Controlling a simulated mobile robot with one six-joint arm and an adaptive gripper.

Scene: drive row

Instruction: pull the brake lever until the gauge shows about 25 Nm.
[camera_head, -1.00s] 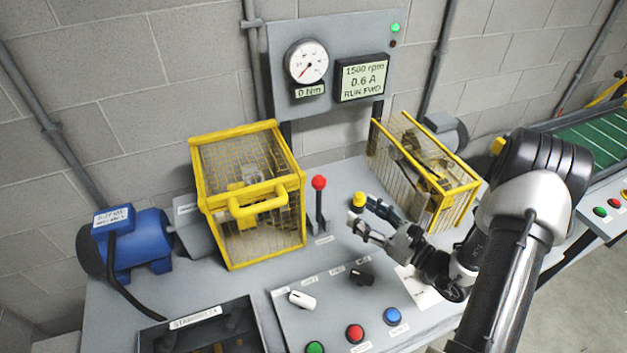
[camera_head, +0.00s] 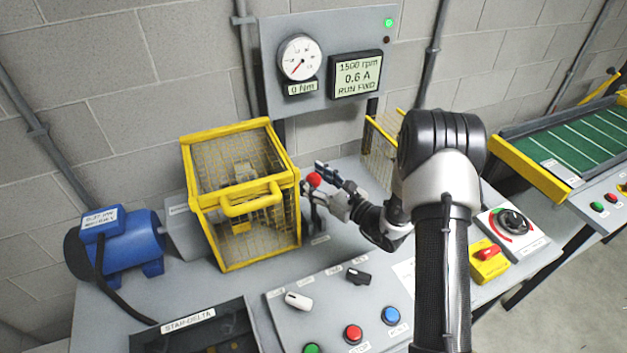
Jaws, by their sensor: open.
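The brake lever has a red ball knob (camera_head: 314,180) on a dark stem and stands just right of the yellow mesh cage (camera_head: 232,197). My gripper (camera_head: 313,178) is open, with its fingers at the knob, one finger behind it and one in front. I cannot tell whether they touch it. The stem is partly hidden by my gripper. The round gauge (camera_head: 301,58) on the back panel has its red needle low, and the readout below it (camera_head: 301,88) shows 0 Nm.
The display (camera_head: 357,75) reads 1500 rpm, 0.6 A, RUN FWD. A blue motor (camera_head: 125,243) stands left of the cage. A control panel with a white selector (camera_head: 298,301), a black selector (camera_head: 358,276) and push buttons lies in front. A second yellow cage (camera_head: 378,150) is partly hidden behind my arm.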

